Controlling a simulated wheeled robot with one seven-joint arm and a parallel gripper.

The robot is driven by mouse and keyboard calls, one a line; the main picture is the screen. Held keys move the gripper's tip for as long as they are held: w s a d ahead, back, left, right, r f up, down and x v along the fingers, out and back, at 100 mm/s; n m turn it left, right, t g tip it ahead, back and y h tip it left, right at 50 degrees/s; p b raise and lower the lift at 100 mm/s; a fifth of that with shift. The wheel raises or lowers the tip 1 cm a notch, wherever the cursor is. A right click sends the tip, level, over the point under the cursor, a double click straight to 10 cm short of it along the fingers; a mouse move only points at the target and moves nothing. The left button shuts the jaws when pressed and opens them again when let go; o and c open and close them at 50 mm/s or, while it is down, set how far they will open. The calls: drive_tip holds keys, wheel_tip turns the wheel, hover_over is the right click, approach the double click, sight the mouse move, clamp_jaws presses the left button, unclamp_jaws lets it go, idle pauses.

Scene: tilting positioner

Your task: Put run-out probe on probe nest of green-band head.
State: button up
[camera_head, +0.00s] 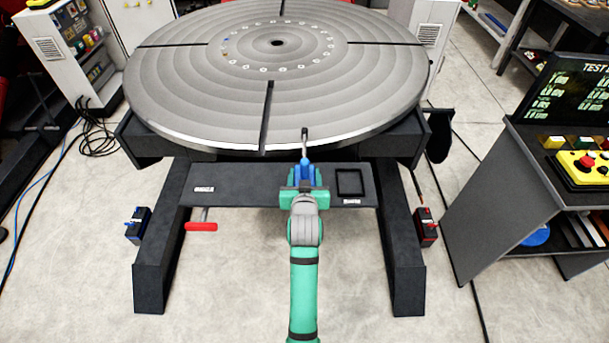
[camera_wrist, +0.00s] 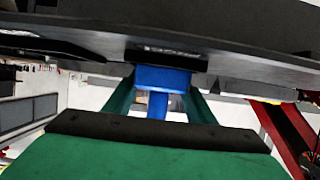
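The round grey turntable (camera_head: 185,95) lies just beyond my gripper. The black shelf (camera_head: 240,185) carries a square black frame (camera_head: 350,183). A red handle (camera_head: 201,226) sticks out below it. A blue-marked box (camera_head: 138,225) and a red-marked box (camera_head: 425,227) flank the legs. A console (camera_head: 515,190) stands right.

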drive_tip(key=o, duration=0.4)
drive_tip(key=shift+s+f, duration=0.1)
drive_tip(key=shift+f, duration=0.6)
drive_tip(key=shift+c, duration=0.2)
drive_tip(key=shift+r, duration=0.4)
drive_tip(key=r+v, duration=0.1)
drive_tip(key=v, duration=1.1)
drive_tip(key=s+d+f, duration=0.1)
drive_tip(key=s+f, duration=0.4)
drive_tip(key=s, duration=0.3)
drive_tip(key=s+f, duration=0.5)
drive_tip(key=s, duration=0.3)
drive_tip(key=s+a+r+t, duration=0.1)
drive_tip(key=s+r, duration=0.1)
drive_tip(key=s, duration=1.8)
drive_tip(key=shift+s+t, duration=0.4)
drive_tip(key=shift+r, duration=0.1)
